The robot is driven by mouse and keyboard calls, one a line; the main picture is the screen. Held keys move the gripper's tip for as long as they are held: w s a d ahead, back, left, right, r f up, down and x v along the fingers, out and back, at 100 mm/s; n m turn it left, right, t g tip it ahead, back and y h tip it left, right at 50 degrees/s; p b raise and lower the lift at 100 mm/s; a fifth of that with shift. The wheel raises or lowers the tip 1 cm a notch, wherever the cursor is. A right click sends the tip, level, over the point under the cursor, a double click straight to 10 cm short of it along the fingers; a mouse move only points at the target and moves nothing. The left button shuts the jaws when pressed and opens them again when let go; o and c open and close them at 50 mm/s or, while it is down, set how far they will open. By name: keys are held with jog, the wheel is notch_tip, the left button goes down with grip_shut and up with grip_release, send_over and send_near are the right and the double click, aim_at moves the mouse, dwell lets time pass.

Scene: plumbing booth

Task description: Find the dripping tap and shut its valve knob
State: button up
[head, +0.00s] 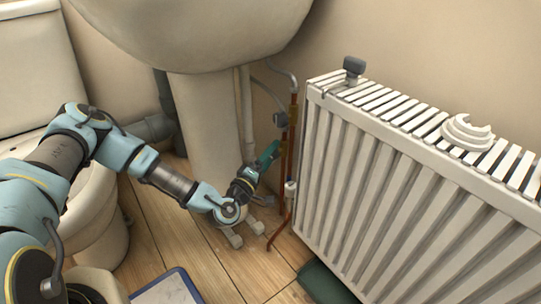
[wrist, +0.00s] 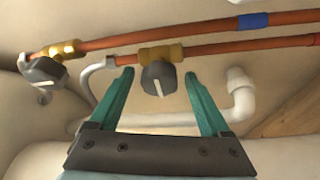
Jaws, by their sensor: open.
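Two brass valves with dark grey knobs sit on copper pipes below the basin. In the wrist view, one knob (wrist: 158,78) with a white mark lies between my fingertips in the picture; I cannot tell whether they touch it. The other knob (wrist: 43,72) is to the left, outside the fingers, on the pipe with a blue band (wrist: 253,20). My gripper (wrist: 158,76) is open, with teal fingers. In the head view, my gripper (head: 272,152) is beside the copper pipes (head: 289,150), below a grey knob (head: 280,119). No tap or drip shows.
The basin (head: 190,35) overhangs its pedestal (head: 208,120), close to my arm. A white radiator (head: 390,180) stands right of the pipes, with a coiled white item (head: 467,133) on top. A toilet (head: 40,60) is at left. White pipe (wrist: 240,95) runs behind the fingers.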

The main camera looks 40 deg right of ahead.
jog(key=p+v, duration=0.2)
jog(key=v, duration=0.8)
jog(key=shift+s+a, duration=0.2)
jog(key=shift+a, duration=0.2)
jog(key=shift+f, duration=0.1)
